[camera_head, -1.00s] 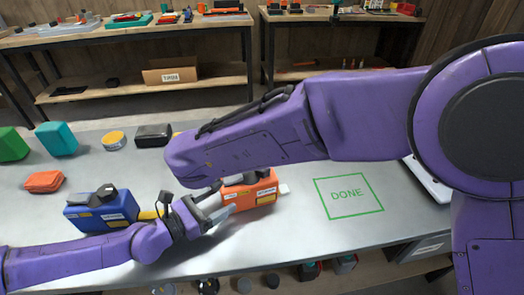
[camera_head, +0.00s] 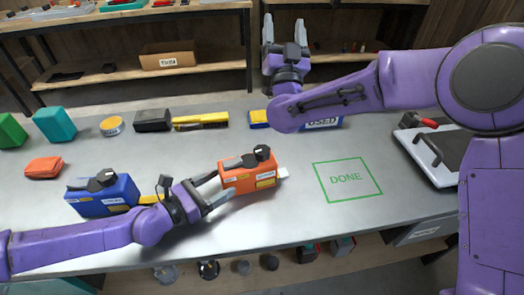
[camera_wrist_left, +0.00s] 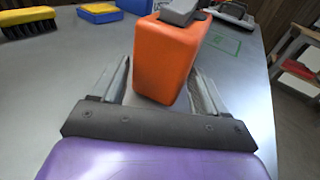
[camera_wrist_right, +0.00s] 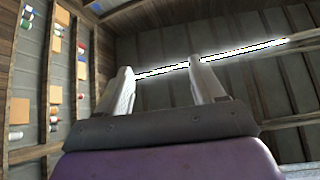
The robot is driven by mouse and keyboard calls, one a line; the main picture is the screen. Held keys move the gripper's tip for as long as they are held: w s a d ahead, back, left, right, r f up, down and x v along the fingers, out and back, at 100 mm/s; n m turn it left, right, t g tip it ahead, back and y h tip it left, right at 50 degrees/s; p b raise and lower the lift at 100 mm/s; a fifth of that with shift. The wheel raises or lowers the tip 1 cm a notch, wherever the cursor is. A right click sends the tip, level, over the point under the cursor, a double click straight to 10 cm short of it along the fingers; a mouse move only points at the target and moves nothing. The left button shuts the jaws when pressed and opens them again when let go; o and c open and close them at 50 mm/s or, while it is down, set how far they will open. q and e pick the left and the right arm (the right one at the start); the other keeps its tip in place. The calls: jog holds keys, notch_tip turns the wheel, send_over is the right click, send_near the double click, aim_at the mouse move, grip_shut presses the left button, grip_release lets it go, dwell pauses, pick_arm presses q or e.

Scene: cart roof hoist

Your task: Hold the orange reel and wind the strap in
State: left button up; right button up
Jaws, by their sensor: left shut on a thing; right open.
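The orange reel (camera_head: 248,172) stands on the grey table, left of the green DONE square (camera_head: 347,180). It has a dark crank on top and a short pale strap end (camera_head: 283,172) on its right side. My left gripper (camera_head: 211,190) is shut on the left end of the orange reel; the left wrist view shows the orange body (camera_wrist_left: 167,60) between the two fingers. My right gripper (camera_head: 284,30) is open and empty, raised high and pointing up beyond the table's far edge. The right wrist view shows only walls and ceiling between its fingers (camera_wrist_right: 160,80).
A blue reel (camera_head: 103,195) stands left of the orange one, near my left arm. A black-and-yellow brush (camera_head: 200,121), black box (camera_head: 153,120), yellow tin (camera_head: 112,125) and orange pouch (camera_head: 44,167) lie behind. A tray with a handle (camera_head: 440,150) is at right.

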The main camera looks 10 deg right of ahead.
jog(key=n+y, duration=0.4)
jog(key=y, duration=0.2)
jog(key=n+g+y, duration=1.5)
jog(key=n+g, duration=0.2)
jog(key=g, duration=0.7)
send_near(262, 152)
jog(key=a, duration=0.3)
jog(key=w+a, duration=0.1)
jog(key=a, duration=0.2)
jog(key=w+a+f, duration=0.1)
jog(key=a, duration=0.2)
jog(key=shift+a+f, duration=0.1)
jog(key=shift+a, duration=0.3)
jog(key=shift+s, duration=0.1)
jog(key=c, duration=1)
